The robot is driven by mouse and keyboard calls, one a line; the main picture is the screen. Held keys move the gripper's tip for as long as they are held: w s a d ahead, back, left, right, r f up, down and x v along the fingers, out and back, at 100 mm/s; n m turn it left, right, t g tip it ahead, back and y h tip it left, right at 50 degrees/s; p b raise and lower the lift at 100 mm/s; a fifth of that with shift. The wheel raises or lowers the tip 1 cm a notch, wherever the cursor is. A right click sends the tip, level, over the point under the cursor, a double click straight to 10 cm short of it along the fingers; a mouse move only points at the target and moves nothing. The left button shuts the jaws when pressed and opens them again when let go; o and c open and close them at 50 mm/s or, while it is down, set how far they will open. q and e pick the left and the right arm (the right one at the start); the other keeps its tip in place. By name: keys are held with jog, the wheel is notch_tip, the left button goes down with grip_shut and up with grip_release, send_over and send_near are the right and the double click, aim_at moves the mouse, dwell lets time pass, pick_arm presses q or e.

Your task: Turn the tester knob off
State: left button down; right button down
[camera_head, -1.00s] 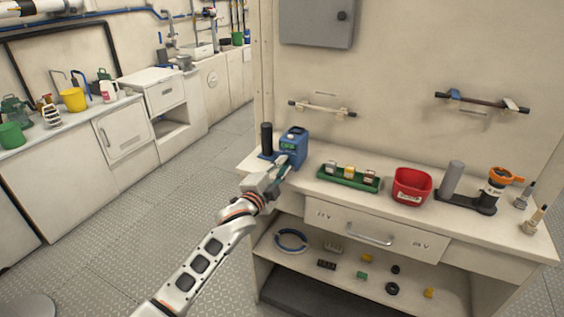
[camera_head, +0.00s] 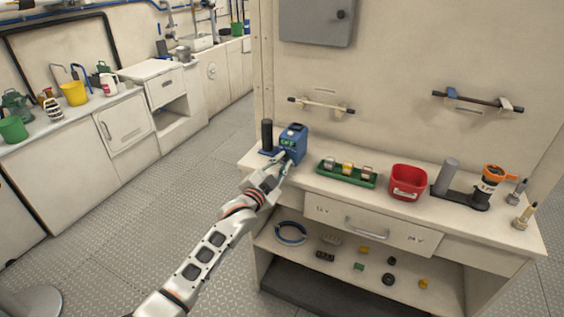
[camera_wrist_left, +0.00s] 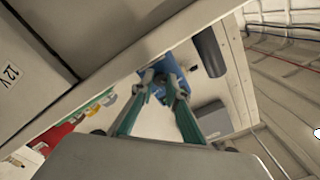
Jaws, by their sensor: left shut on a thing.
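The blue tester (camera_head: 293,141) stands at the left end of the workbench top, with a small green display on its front. My left gripper (camera_head: 285,163) is at the lower front of the tester, its fingers shut where the knob would be. The knob is hidden behind the fingers in the head view. In the left wrist view, my left gripper (camera_wrist_left: 165,88) has both fingertips close together against the blue tester (camera_wrist_left: 180,66). The knob's setting cannot be read. My right gripper is not in view.
A black cylinder (camera_head: 267,136) stands left of the tester. Right of it on the bench (camera_head: 306,180) are a green tray (camera_head: 345,182), a red bin (camera_head: 408,183) and a dark stand (camera_head: 462,200). A drawer (camera_head: 366,229) is below.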

pick_arm(q)
jog(key=c, duration=2)
grip_release()
jog(key=v, duration=1.2)
jog(key=s+a+f+n+g+y, duration=0.1)
jog(key=s+a+f+n+g, duration=0.1)
jog(key=s+f, duration=0.6)
jog(key=s+a+f+n+g+y, duration=0.1)
jog(key=s+a+f+n, duration=0.3)
jog(key=s, duration=0.9)
jog(key=s+a+f+n+g+y, duration=0.2)
jog(key=s+a+f, duration=0.6)
jog(key=f, duration=0.5)
jog(key=shift+s+a+f+n+g+y, duration=0.1)
jog(key=shift+s+f+n+g+y, duration=0.2)
jog(key=shift+s, duration=0.4)
jog(key=shift+s+n+y, duration=0.1)
jog(key=shift+s+n, duration=0.3)
jog(key=shift+s, duration=0.25)
